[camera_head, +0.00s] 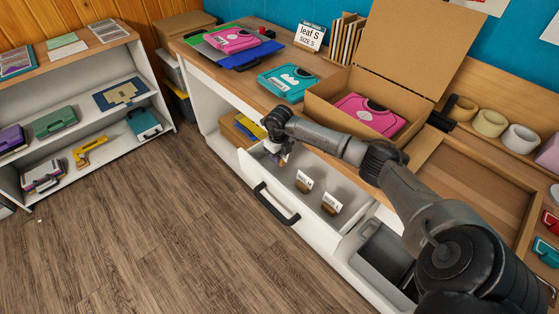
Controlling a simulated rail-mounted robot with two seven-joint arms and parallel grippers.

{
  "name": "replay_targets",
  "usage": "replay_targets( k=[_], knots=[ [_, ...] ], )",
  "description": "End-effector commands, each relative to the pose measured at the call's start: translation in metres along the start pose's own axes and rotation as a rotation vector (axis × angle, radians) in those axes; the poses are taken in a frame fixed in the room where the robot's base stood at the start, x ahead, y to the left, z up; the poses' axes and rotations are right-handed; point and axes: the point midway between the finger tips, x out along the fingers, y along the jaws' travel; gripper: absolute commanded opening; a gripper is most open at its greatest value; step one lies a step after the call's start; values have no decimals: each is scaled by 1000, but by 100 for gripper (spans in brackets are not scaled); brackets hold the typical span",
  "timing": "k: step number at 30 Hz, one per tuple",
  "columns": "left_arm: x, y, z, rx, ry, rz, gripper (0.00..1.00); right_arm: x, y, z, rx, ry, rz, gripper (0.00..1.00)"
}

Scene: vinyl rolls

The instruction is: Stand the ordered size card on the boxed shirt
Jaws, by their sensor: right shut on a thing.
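A pink folded shirt (368,116) lies in an open cardboard box (318,107) on the counter. A sign (309,37) at the back of the counter reads "leaf S", "SIZE S". Two small white size cards on brown stands, one (304,182) and another (331,203), stand in the open drawer (270,176) below the counter. My right gripper (283,157) points down at the drawer's left end, shut on a small card mostly hidden by the gripper; its lettering cannot be read. My left gripper is out of view.
Teal (286,81) and pink (232,38) folded shirts lie on the counter left of the box. The box's raised lid (405,45) stands behind it. An empty wooden tray (470,190) is at the right. My right arm crosses in front of the box and counter edge.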

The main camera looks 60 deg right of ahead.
Motion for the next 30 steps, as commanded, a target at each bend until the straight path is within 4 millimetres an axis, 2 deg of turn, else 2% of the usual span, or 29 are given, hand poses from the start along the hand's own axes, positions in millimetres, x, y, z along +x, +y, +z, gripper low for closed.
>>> replay_targets(
  k=[18,30],
  knots=[
    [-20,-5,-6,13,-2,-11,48,-31,0,0,0,0,0,0],
    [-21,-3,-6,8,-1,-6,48,-33,0,0,-2,0,0,0]
  ],
)
